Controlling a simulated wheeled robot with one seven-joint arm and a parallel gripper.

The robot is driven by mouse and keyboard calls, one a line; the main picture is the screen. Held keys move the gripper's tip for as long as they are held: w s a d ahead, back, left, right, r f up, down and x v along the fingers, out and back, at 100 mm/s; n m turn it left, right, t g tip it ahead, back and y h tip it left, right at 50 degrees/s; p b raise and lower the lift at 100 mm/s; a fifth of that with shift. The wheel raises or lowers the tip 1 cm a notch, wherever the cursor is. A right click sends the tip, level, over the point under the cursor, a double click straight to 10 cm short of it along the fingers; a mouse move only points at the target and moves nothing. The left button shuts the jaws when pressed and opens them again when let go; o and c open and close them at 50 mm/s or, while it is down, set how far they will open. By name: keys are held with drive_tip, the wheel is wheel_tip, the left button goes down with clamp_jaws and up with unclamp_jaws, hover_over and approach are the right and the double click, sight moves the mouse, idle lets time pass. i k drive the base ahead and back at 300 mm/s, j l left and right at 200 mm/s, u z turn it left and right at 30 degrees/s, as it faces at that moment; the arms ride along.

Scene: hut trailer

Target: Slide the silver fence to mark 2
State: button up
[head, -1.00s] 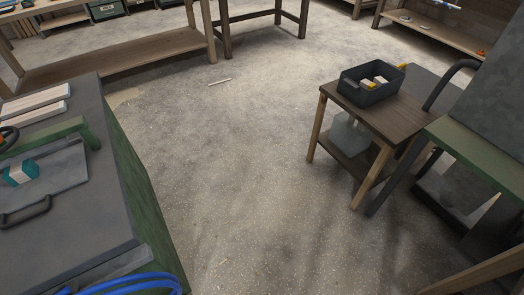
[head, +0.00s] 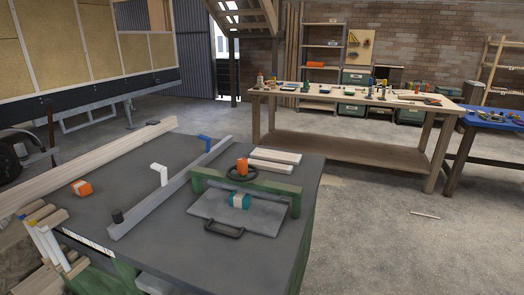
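The silver fence (head: 178,186) is a long grey bar lying across the dark top of a green-framed bench (head: 235,255). A white bracket (head: 160,173) and a blue piece (head: 205,142) stand just left of the fence. My gripper is not in view.
Right of the fence are a green bridge with an orange knob (head: 242,166), a grey plate with a handle (head: 224,228) and two pale boards (head: 274,158). An orange block (head: 82,188) and a long timber (head: 85,165) lie left. Concrete floor (head: 385,240) is open at right.

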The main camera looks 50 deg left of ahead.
sight(122, 224)
drive_tip(key=u, duration=2)
drive_tip(key=i+j+z, duration=0.1)
drive_tip(key=j, duration=0.25)
drive_tip(key=i+j+z, duration=0.1)
drive_tip(key=i+j, duration=0.15)
drive_tip(key=j, duration=0.15)
drive_tip(key=i+j, duration=0.15)
drive_tip(key=j, duration=0.2)
drive_tip(key=i+j+z, duration=0.15)
drive_tip(key=j, duration=0.25)
